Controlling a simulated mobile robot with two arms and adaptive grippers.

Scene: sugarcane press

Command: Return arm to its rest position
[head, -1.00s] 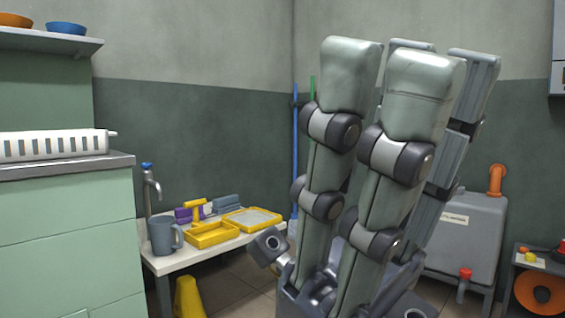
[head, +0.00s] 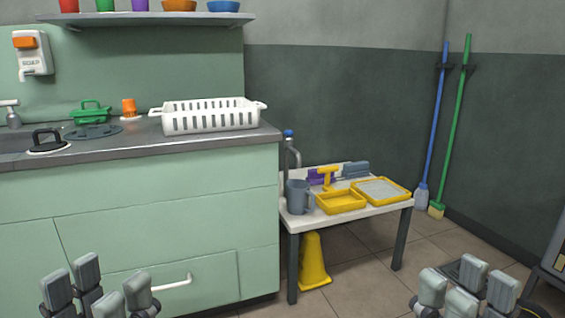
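My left gripper (head: 98,291) shows at the bottom left of the head view, in front of the green cabinet. Its fingers point up, with a gap between the two sides and nothing held. My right gripper (head: 467,287) shows at the bottom right, in front of the floor. Its fingers also point up, apart and empty. Both grippers are low in the picture and only their finger ends show. The arm links behind them are out of view. Neither gripper appears to touch anything.
A green cabinet (head: 165,225) with a grey counter stands left, bearing a white basket (head: 210,116). A small white table (head: 378,207) holds a grey mug (head: 298,197) and yellow trays (head: 341,202). A yellow cone (head: 313,262) stands below. Floor between the grippers is partly clear.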

